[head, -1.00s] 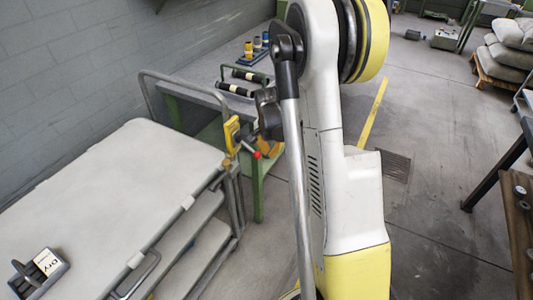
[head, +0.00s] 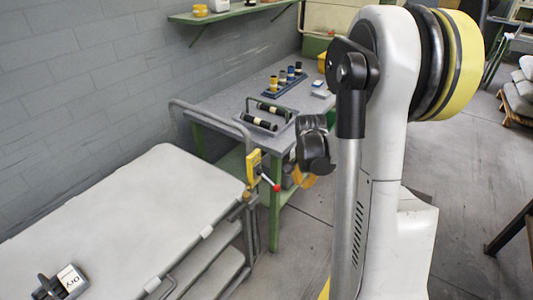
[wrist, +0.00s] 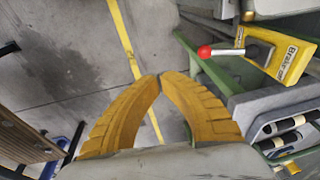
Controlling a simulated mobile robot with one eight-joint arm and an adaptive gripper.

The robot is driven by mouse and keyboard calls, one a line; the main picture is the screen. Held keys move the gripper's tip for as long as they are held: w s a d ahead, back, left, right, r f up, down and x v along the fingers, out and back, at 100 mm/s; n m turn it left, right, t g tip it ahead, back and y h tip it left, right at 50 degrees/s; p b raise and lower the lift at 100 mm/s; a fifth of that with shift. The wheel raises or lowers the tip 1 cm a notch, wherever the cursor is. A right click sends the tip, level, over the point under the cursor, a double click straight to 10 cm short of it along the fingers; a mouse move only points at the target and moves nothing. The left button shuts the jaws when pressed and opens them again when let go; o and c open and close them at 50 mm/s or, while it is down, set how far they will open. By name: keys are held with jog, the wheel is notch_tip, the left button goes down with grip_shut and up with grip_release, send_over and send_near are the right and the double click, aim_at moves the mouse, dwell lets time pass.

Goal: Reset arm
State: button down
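My gripper (wrist: 160,80) shows in the wrist view as two ribbed yellow fingers curving in until their tips meet. Nothing shows between them except floor. In the head view my gripper (head: 303,181) is a small orange part below the dark wrist, partly hidden. It hangs in front of the green-legged bench, right of the cart. My arm is folded upright at the right of the head view.
A grey-topped cart (head: 120,215) with a yellow brake box and red-knobbed lever (head: 254,167) stands close left of my gripper. Behind is a workbench (head: 215,103) with a tray of black rollers (head: 268,113). Open floor (head: 465,150) lies right.

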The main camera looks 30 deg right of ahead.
jog(key=a+r+n+t, duration=0.1)
jog(key=a+r+n, duration=0.2)
jog(key=a+r, duration=0.5)
jog(key=s+a+r+n+t, duration=0.2)
jog(key=s+a+r+n, duration=0.2)
jog(key=a, duration=0.5)
jog(key=s+a+r+n+t+y, duration=0.1)
jog(key=s+a+r+n+t, duration=0.1)
jog(key=s+a+r+n, duration=0.2)
jog(key=s+a+n, duration=0.2)
jog(key=s+a, duration=0.2)
jog(key=a, duration=0.2)
jog(key=shift+a+r+n+y, duration=0.2)
jog(key=shift+a+n+y, duration=0.1)
